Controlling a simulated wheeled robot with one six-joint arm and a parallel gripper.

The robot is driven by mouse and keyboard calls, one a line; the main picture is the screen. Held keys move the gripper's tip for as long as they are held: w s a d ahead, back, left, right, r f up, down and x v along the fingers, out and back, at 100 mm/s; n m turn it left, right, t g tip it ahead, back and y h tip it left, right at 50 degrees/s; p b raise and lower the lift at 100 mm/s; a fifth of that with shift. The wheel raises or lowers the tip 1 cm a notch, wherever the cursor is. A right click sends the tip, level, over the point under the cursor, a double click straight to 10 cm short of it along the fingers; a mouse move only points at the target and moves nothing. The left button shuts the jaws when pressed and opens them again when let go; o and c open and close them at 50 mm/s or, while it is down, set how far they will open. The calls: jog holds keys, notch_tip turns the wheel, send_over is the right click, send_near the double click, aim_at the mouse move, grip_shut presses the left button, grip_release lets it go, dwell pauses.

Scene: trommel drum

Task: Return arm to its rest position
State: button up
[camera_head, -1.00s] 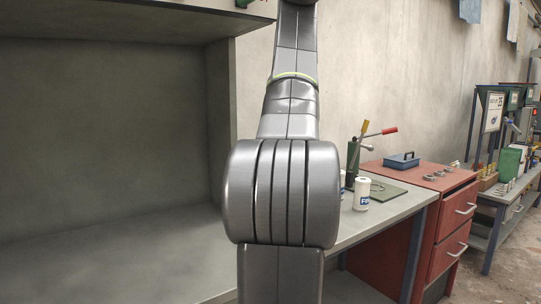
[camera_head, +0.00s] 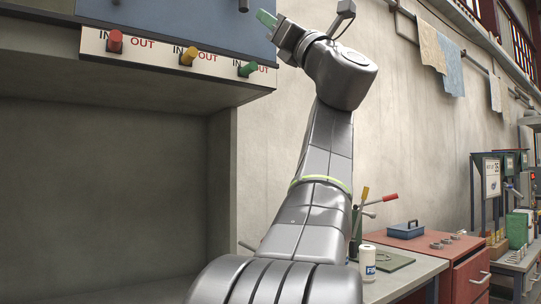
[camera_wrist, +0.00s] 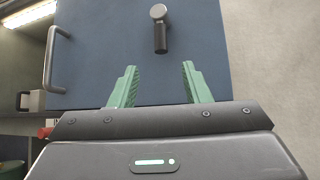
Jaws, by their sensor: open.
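My gripper (camera_head: 268,22) is at the top of the head view, raised beside the lower edge of a blue panel (camera_head: 180,22). In the wrist view its two green fingers (camera_wrist: 160,88) are spread apart with nothing between them. Beyond them the blue panel (camera_wrist: 200,40) carries a dark knob or handle (camera_wrist: 159,32) just above the gap. A metal bar handle (camera_wrist: 55,60) is at the left of the panel. My arm rises bent from the bottom of the head view.
A strip under the panel holds red (camera_head: 115,42), yellow (camera_head: 189,56) and green (camera_head: 247,69) knobs marked IN and OUT. An open grey recess (camera_head: 100,170) lies below.

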aim_at(243, 1)
jog(key=p+x, duration=0.6)
jog(key=x, duration=0.6)
jog(key=shift+w+a+r, duration=0.1)
jog(key=shift+w+r, duration=0.15)
jog(key=shift+r, duration=0.05)
jog(key=shift+a+f+m+t+h+b, duration=0.3)
jog(key=shift+m+b, duration=0.1)
jog(key=shift+m, duration=0.3)
jog(key=shift+s+a+r+m+t+h, duration=0.1)
jog(key=shift+s+m+t+h, duration=0.05)
jog(key=shift+m+t+h, duration=0.4)
jog(key=shift+s+a+r+m+t+h, duration=0.1)
jog(key=shift+s+m+t+h, duration=0.2)
jog(key=shift+m, duration=0.35)
jog(key=shift+w+a+m+t+h, duration=0.1)
jog(key=shift+m+t+h, duration=0.45)
jog(key=shift+m+h, duration=0.25)
